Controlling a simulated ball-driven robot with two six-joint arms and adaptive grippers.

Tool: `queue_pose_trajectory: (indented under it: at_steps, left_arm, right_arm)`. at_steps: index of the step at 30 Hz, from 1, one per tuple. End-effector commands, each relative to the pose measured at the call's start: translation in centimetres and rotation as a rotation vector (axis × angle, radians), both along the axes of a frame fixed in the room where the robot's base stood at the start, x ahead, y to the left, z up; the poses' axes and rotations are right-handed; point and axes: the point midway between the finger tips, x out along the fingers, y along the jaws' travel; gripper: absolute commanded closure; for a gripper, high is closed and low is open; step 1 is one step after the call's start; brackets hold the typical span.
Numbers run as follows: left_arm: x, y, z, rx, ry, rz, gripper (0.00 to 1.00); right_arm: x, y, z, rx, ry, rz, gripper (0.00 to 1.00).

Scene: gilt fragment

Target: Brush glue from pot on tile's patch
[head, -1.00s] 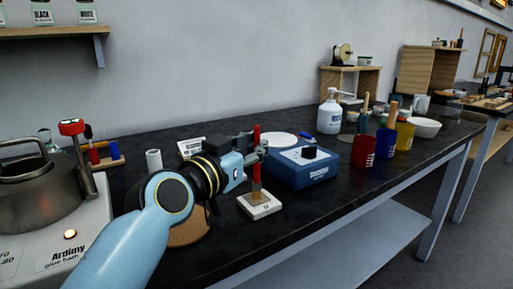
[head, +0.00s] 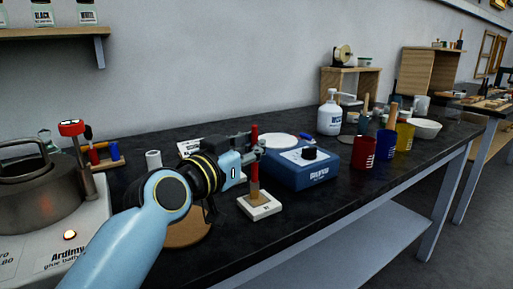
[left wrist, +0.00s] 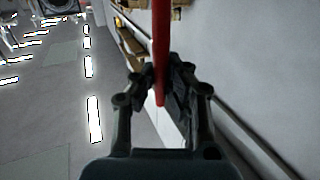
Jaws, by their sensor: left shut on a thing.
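My left gripper (head: 253,148) is shut on a brush with a red handle (head: 254,134) and holds it upright. The red handle also shows between the fingers in the left wrist view (left wrist: 161,45). The brush's lower end is over the small white tile (head: 266,209), at a brownish area; I cannot tell whether the bristles touch it. A grey lidded pot (head: 38,196) sits on the white glue bath (head: 85,236) at the left. Its inside is hidden. My right gripper is out of view.
A blue box device (head: 313,173) stands right behind the tile. Red (head: 364,154), blue (head: 386,143) and yellow cups stand farther right. A small rack (head: 108,161) is behind the glue bath. The dark bench (head: 310,208) is clear in front of the blue device.

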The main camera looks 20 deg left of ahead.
Motion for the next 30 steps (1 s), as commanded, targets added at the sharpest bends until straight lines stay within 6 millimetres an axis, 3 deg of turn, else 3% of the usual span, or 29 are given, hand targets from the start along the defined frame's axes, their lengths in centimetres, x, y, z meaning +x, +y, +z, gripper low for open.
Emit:
queue_pose_trajectory:
  at_steps: [5,15,24,30]
  left_arm:
    - [0.4,0.6,0.0,-0.001,0.001,0.001,1.00]
    - [-1.1,-1.4,-0.1,-0.004,0.000,0.001,1.00]
    - [-1.3,-1.6,0.0,-0.001,0.000,0.001,1.00]
    - [-1.3,-1.6,1.2,0.000,-0.002,0.001,1.00]
  right_arm:
    - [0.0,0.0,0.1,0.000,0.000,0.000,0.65]
    - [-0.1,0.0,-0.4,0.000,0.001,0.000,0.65]
    - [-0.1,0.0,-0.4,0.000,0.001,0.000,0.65]
    - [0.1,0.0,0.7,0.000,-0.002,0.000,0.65]
